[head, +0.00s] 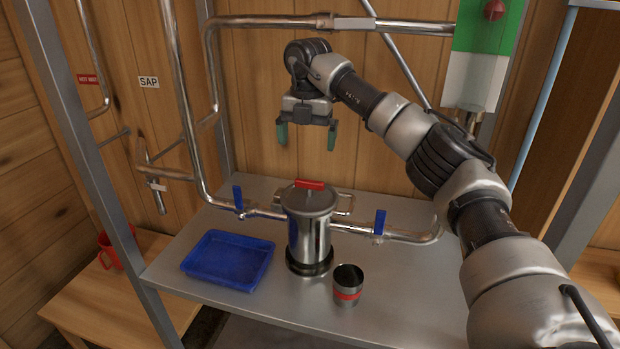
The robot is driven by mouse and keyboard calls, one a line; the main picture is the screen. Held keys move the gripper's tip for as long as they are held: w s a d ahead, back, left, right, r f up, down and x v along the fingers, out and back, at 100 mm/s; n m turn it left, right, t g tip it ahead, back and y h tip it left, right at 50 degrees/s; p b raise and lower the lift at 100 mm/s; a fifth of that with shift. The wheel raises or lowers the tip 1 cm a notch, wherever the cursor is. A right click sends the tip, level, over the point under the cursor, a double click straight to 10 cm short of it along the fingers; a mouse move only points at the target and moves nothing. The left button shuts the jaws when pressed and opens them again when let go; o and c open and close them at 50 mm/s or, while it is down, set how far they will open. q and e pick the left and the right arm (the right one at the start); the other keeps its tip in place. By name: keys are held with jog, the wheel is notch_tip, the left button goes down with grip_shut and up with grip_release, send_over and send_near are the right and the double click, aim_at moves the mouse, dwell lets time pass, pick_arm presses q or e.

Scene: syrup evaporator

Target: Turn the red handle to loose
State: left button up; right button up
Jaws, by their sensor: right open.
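The red handle (310,185) is a short bar lying roughly left to right across the top of the lid of a steel canister (308,232). The canister stands upright on the metal shelf. My right gripper (307,138) hangs above the handle with its green-tipped fingers pointing down. It is open and empty, with a clear gap between its fingertips and the handle. No loose or tight marking can be read on the lid. My left gripper is not in view.
A blue tray (228,258) and a dark cup with a red band (347,285) stand beside the canister. Pipes with blue valve levers (380,222) run behind it. A red knob (494,9) shows on a green-and-white panel. The shelf (420,290) is bare at right.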

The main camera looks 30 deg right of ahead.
aim_at(309, 180)
jog(key=f, duration=0.3)
jog(key=f+p, duration=0.1)
jog(key=f, duration=0.3)
jog(key=f+p, duration=0.1)
jog(key=f, duration=0.2)
jog(key=shift+s+d+f, duration=0.1)
jog(key=shift+d+f, duration=0.1)
jog(key=shift+d, duration=0.1)
jog(key=c, duration=0.9)
